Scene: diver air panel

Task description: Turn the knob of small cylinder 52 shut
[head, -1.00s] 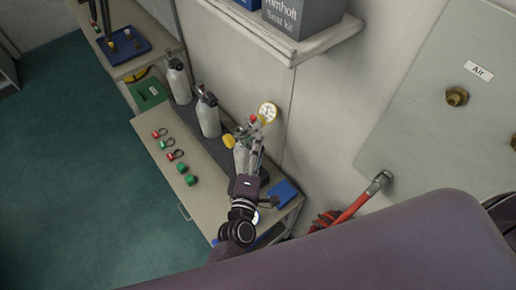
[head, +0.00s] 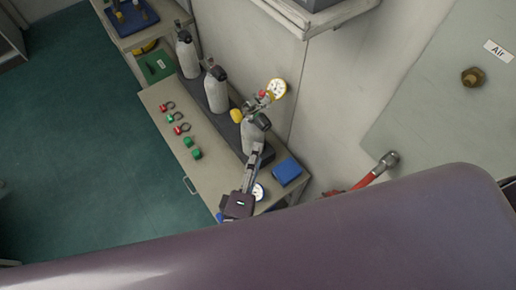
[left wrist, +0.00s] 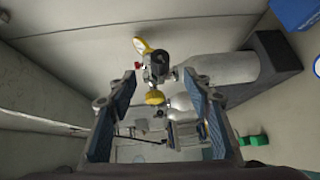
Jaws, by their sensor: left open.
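The nearest cylinder (head: 251,137) carries a valve with a black knob (head: 262,121), a yellow knob (head: 236,116) and a yellow-rimmed gauge (head: 277,88). My left gripper (head: 255,152) is in front of this cylinder and partly hides it. In the left wrist view its open fingers (left wrist: 160,80) stand either side of the valve, with the yellow knob (left wrist: 155,97) between them in the picture. I see no contact. The cylinder body (left wrist: 228,68) is to the right. My right gripper is out of view.
A wall shelf (head: 305,22) overhangs at upper right. A red-handled tool (head: 378,170) is at right.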

